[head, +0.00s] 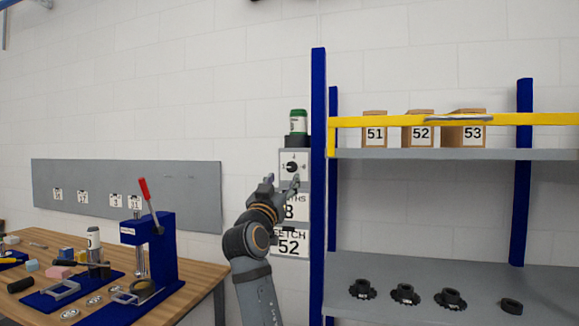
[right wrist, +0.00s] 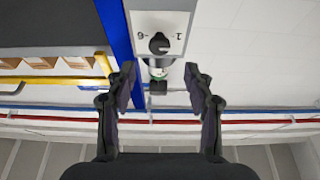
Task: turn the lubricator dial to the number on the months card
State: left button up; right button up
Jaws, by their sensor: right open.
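The lubricator (head: 298,122), a green and white canister, stands on top of a light dial plate (head: 286,157) on the wall. The black dial (head: 292,167) sits on that plate among small numbers; it also shows in the right wrist view (right wrist: 159,44), upside down. I cannot tell which number it points to. The months card (head: 302,207) is below, partly hidden by my arm; its digit looks like 8 or 3. My right gripper (head: 283,183) is open and empty just in front of and below the dial, apart from it. My left gripper is not in view.
A blue post (head: 318,190) of the shelf rack stands close right of the dial plate. The rack holds boxes (head: 374,131) and black parts (head: 405,293). A wooden workbench (head: 200,278) with a blue press (head: 163,250) stands left.

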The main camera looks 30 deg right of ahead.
aim_at(291, 167)
jog(key=p+x, duration=0.3)
jog(key=x, duration=0.4)
jog(key=shift+d, duration=0.1)
jog(key=shift+w+d+r, duration=0.1)
jog(key=shift+w+d, duration=0.15)
jog(key=shift+w, duration=0.05)
jog(key=shift+c, duration=0.3)
